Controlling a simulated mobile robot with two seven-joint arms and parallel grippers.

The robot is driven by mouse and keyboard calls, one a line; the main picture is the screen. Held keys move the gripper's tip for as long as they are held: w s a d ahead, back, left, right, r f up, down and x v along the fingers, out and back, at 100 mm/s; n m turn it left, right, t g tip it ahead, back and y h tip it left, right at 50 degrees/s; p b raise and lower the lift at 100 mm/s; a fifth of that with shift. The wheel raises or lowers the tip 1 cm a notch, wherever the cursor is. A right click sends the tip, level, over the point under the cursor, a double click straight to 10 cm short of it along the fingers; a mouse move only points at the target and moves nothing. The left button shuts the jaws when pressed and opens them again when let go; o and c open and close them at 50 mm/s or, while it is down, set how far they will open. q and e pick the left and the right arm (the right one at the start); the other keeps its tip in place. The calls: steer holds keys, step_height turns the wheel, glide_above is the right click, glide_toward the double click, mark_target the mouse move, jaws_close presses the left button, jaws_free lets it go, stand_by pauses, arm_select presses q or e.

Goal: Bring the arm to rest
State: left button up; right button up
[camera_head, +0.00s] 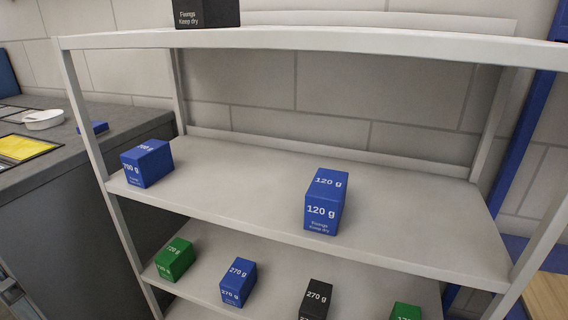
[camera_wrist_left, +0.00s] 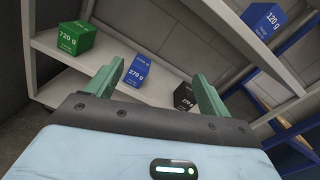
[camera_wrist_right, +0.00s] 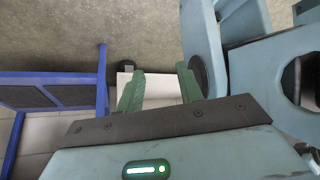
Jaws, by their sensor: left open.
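Neither gripper shows in the head view. My left gripper (camera_wrist_left: 153,80) shows in the left wrist view with its green fingers apart and nothing between them. It faces the lower shelf, where a blue 270 g box (camera_wrist_left: 137,70) stands beyond the fingers, apart from them. My right gripper (camera_wrist_right: 160,74) shows in the right wrist view. My own pale blue arm links fill the right side of that view.
A white shelf rack (camera_head: 300,39) holds a blue 120 g box (camera_head: 325,200), another blue box (camera_head: 147,163), a green box (camera_head: 175,259), a black box (camera_head: 315,298) and others. A grey counter (camera_head: 90,150) stands left. A blue frame (camera_wrist_right: 60,80) stands left in the right wrist view.

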arm_select(q)
steer(key=s+d+r+n+g+y+p, duration=0.1)
steer(key=s+r+n+g+p, duration=0.1)
steer(key=s+n+p, duration=0.6)
steer(key=s+d+r+n+g+y+p, duration=0.1)
steer(key=s+r+n+g+p, duration=0.1)
steer(key=s+n+p, duration=0.7)
steer(key=s+d+r+n+g+y+p, duration=0.1)
steer(key=s+n+g+p, duration=0.3)
steer(key=s+n+p, duration=0.5)
steer(key=s+r+n, duration=0.1)
steer(key=s+n, duration=0.3)
steer(key=n, duration=0.3)
steer(key=shift+s+r+n, duration=0.15)
steer(key=shift+r+n, duration=0.15)
steer(key=shift+r, duration=0.05)
arm_select(e)
steer(key=w+r+t, duration=0.1)
steer(key=w+r, duration=0.3)
steer(key=r, duration=0.9)
steer(key=w+a+r+t, duration=0.1)
steer(key=w+r+t, duration=0.1)
steer(key=r, duration=1.2)
steer(key=shift+w, duration=0.85)
steer(key=shift+w+d+r, duration=0.1)
steer(key=shift+w+r, duration=0.05)
